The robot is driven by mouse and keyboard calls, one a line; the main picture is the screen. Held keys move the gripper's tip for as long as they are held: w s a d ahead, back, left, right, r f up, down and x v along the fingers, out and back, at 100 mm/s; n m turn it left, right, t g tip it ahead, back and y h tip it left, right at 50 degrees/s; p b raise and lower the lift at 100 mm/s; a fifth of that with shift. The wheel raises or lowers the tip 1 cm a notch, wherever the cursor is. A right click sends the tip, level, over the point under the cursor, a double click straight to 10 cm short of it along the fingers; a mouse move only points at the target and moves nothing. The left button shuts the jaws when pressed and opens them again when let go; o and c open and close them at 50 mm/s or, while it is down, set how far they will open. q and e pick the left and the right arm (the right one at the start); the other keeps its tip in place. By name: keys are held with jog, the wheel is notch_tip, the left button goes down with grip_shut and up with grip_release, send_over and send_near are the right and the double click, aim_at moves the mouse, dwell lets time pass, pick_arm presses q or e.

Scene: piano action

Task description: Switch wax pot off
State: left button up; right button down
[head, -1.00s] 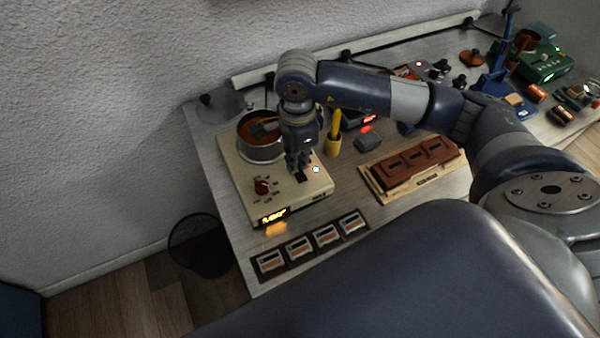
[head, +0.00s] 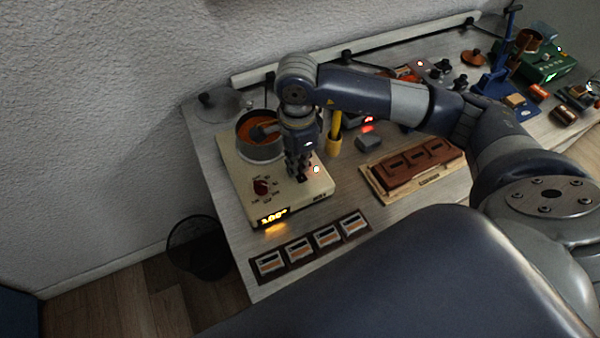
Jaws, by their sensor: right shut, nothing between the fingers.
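The wax pot is a beige heater unit (head: 240,185) with a round metal pot (head: 262,150) of orange-brown wax on its back part. A red knob (head: 261,187) and a lit amber display (head: 272,217) are on its front part. A small indicator light (head: 317,169) near its right edge glows reddish. My right gripper (head: 302,178) is shut and points down at the dark switch area of the unit, just left of the light. The fingertips hide most of the switch, so I cannot tell its position or whether they touch it. My left gripper is not in view.
A yellow-handled tool stands in a holder (head: 334,145) close right of my gripper. A wooden tray with a brown block (head: 420,158) lies farther right. Several small framed pieces (head: 299,250) lie along the front edge. A mesh bin (head: 200,247) stands on the floor.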

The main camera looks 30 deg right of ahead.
jog(key=shift+r+p, duration=1.65)
jog(key=shift+r, duration=1.8)
jog(key=shift+s, duration=0.1)
